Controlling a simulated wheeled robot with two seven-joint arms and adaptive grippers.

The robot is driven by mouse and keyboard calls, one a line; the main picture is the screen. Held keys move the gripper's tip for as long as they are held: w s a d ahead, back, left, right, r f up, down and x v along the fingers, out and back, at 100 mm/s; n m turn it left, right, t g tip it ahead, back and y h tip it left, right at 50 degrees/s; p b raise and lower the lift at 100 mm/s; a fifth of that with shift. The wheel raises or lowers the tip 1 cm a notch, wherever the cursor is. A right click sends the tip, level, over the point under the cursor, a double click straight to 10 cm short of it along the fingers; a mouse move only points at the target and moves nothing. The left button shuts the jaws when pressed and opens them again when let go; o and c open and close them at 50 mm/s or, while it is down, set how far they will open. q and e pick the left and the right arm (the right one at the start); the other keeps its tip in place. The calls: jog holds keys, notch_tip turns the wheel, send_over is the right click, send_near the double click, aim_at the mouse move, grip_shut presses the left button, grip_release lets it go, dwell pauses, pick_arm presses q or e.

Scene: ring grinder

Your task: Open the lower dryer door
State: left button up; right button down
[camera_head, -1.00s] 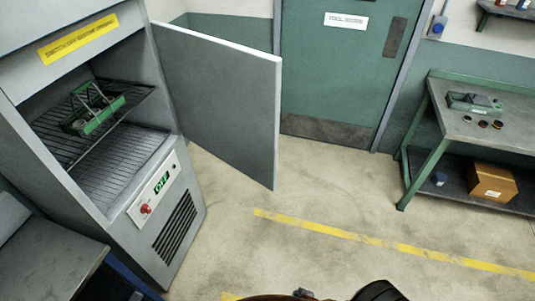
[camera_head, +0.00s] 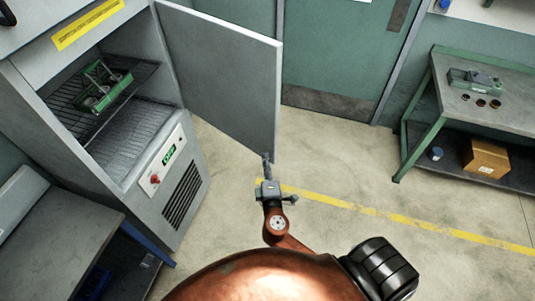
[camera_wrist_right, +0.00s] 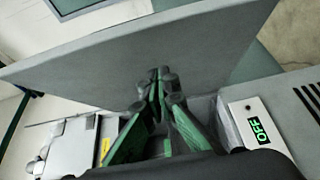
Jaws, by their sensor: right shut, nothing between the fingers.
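The grey dryer (camera_head: 150,215) stands at the left with its lower door (camera_head: 225,75) swung wide open to the right. The inside shows wire racks. The door panel also fills the upper part of the right wrist view (camera_wrist_right: 130,60). My right gripper (camera_head: 267,157) is shut and empty at the door's lower free corner. In the right wrist view its fingertips (camera_wrist_right: 160,76) point at the door panel, and I cannot tell whether they touch it. My left gripper is not in view.
A green fixture (camera_head: 112,92) sits on the dryer rack (camera_head: 62,103). The dryer's control panel (camera_head: 158,166) reads OFF. A grey table (camera_head: 60,235) stands at lower left. A green-framed bench (camera_head: 440,105) with a cardboard box (camera_head: 486,158) below is at right. The floor between is clear.

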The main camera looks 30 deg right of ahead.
jog(key=p, duration=0.2)
send_near(268, 129)
jog(key=w+a, duration=0.2)
jog(key=w, duration=0.1)
jog(key=d, duration=0.1)
jog(key=w+d, duration=0.2)
jog(key=shift+d+r+p, duration=0.25)
jog(key=shift+p, duration=0.05)
jog(key=shift+d, duration=0.5)
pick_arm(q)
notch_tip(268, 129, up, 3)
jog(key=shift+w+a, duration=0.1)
pick_arm(e)
jog(key=shift+w+f, duration=0.1)
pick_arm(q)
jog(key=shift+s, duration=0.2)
